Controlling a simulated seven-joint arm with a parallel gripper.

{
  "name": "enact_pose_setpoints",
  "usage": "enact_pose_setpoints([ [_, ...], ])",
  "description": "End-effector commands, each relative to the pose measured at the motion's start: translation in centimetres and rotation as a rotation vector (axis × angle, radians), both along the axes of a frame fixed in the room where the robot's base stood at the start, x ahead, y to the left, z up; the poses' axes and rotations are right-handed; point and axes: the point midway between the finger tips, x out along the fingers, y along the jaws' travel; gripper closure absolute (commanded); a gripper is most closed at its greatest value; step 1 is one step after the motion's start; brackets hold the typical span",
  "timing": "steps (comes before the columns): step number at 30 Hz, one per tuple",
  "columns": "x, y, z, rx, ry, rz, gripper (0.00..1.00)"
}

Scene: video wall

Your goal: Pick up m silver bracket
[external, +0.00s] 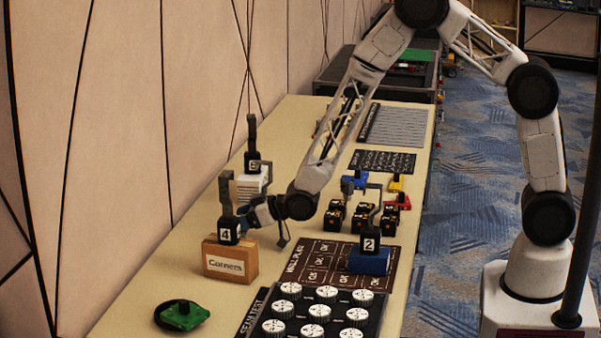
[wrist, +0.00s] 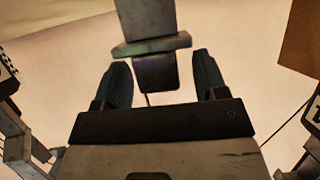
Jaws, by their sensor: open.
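My gripper (external: 264,222) is low over the table, just right of the upright piece labelled 4 (external: 228,222). In the wrist view my gripper (wrist: 160,85) is open, with its two dark fingers apart. A grey metal piece (wrist: 155,72) with a flat crossbar shows between and beyond the fingertips; it looks like a bracket. I cannot tell which labelled piece it is, or whether the fingers touch it. Similar upright grey bracket pieces carry the labels 3 (external: 252,148) and 2 (external: 370,222). No piece is clearly marked m.
A wooden box (external: 230,262) stands under piece 4. A white block (external: 251,188) stands under piece 3, and a blue block (external: 369,262) under piece 2. Several small black blocks (external: 362,216), a dial panel (external: 319,312) and a green part (external: 182,316) lie around. The left front table is partly clear.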

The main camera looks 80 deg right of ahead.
Motion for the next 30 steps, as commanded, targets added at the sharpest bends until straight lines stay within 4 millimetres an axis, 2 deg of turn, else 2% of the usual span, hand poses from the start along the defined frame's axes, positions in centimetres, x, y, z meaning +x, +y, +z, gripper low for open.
enact_pose_setpoints([
  [1,0.0,0.0,0.0,0.0,0.0,0.0,0.37],
  [2,0.0,0.0,0.0,0.0,0.0,0.0,0.42],
  [12,0.0,0.0,0.0,0.0,0.0,0.0,0.94],
  [23,0.0,0.0,0.2,0.0,-0.001,0.0,0.95],
  [30,0.0,0.0,1.4,0.0,-0.001,0.0,0.95],
])
